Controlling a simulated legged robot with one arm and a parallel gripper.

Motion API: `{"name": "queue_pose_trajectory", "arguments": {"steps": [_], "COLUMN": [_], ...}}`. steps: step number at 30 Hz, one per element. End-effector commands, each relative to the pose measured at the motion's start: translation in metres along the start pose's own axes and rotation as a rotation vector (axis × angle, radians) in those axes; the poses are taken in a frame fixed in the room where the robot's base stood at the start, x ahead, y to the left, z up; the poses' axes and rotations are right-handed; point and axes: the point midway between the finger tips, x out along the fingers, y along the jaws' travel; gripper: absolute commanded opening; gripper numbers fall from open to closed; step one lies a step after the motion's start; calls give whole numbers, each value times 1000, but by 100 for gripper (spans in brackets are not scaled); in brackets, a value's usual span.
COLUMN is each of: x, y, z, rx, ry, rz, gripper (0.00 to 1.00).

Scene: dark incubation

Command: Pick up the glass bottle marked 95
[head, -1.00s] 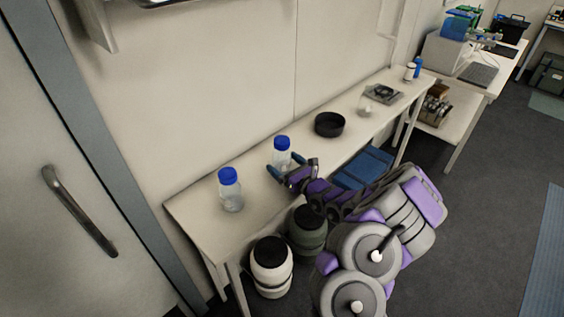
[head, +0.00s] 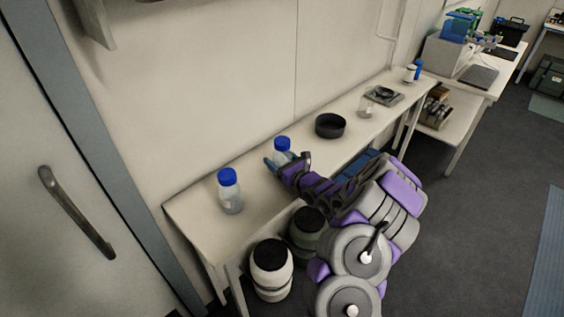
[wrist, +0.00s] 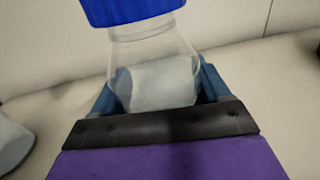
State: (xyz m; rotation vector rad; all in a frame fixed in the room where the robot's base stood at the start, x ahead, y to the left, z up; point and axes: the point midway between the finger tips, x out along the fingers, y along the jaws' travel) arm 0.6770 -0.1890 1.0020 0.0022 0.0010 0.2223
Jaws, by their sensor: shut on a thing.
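A clear glass bottle with a blue cap (head: 282,148) stands toward the back of the white bench, partly hidden behind my gripper (head: 277,164). In the wrist view the same bottle (wrist: 152,60) is between the blue fingers of my gripper (wrist: 155,92), which are shut on it. Its label is pale and no number can be read. A second blue-capped bottle (head: 230,192) stands to the left on the bench, apart from my gripper. A blurred part of a bottle (wrist: 12,145) shows at the left edge of the wrist view.
The white bench (head: 195,207) runs along the wall. A black round dish (head: 330,126), a small clear container (head: 365,107) and a dark flat device (head: 384,95) stand further right.

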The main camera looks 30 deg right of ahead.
Motion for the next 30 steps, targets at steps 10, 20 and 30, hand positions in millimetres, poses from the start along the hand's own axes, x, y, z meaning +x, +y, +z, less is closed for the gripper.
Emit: {"name": "queue_pose_trajectory", "arguments": {"steps": [10, 20, 30], "x": [0, 0, 0], "y": [0, -1, 0], "z": [0, 2, 32], "rx": [0, 0, -2], "ry": [0, -1, -5], "rz": [-1, -1, -1], "gripper": [29, 25, 25]}}
